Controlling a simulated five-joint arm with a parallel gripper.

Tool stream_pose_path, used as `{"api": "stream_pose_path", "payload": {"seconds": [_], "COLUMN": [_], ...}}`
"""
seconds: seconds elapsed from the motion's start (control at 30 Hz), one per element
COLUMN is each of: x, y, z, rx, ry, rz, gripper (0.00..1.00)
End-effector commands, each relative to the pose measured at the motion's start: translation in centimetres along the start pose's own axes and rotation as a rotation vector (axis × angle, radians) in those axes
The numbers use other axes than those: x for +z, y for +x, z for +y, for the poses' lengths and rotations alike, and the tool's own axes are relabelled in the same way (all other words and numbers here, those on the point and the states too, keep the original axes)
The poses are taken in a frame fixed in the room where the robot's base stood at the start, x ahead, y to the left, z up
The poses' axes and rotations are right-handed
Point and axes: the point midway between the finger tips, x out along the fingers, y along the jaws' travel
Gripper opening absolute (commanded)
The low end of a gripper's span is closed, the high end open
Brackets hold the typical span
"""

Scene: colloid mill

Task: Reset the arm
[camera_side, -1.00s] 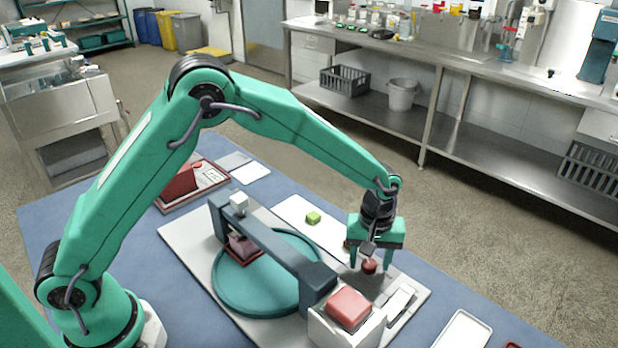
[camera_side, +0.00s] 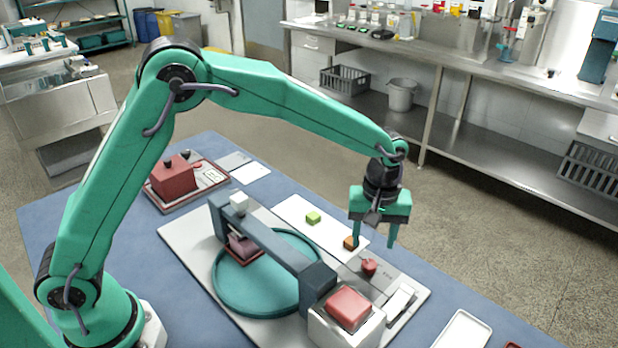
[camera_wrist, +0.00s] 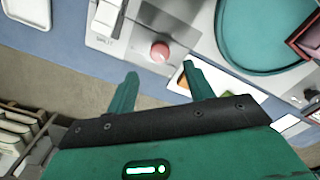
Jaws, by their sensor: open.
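My gripper (camera_side: 374,238) is green, open and empty. It hangs in the air above the right part of the colloid mill. In the wrist view its two fingers (camera_wrist: 160,92) point toward the mill and stand apart. A red knob (camera_side: 369,267) sits on the mill's grey panel below the fingers; it also shows in the wrist view (camera_wrist: 160,50), beyond the fingertips and apart from them. The mill has a teal round disc (camera_side: 235,289) under a dark blue-grey bar (camera_side: 270,248). A pinkish-red block (camera_side: 348,308) tops a white box at its front.
A white strip (camera_side: 295,208) holds a green cube (camera_side: 313,217) and an orange-brown cube (camera_side: 350,243). A dark red lidded box (camera_side: 173,178) stands on a tray at the left. A white tray (camera_side: 462,332) lies at the front right. The air above my gripper is clear.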

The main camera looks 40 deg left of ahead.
Motion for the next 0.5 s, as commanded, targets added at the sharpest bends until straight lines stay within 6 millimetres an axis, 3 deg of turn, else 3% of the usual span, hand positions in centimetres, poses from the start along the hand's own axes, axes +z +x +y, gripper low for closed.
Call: {"api": "stream_pose_path", "payload": {"seconds": [0.13, 0.5], "x": [-0.01, -0.02], "y": [-0.89, -1.02], "z": [0.01, -0.03], "rx": [0.001, 0.001], "ry": [0.0, 0.0], "rz": [0.001, 0.001], "gripper": [0.52, 0.52]}}
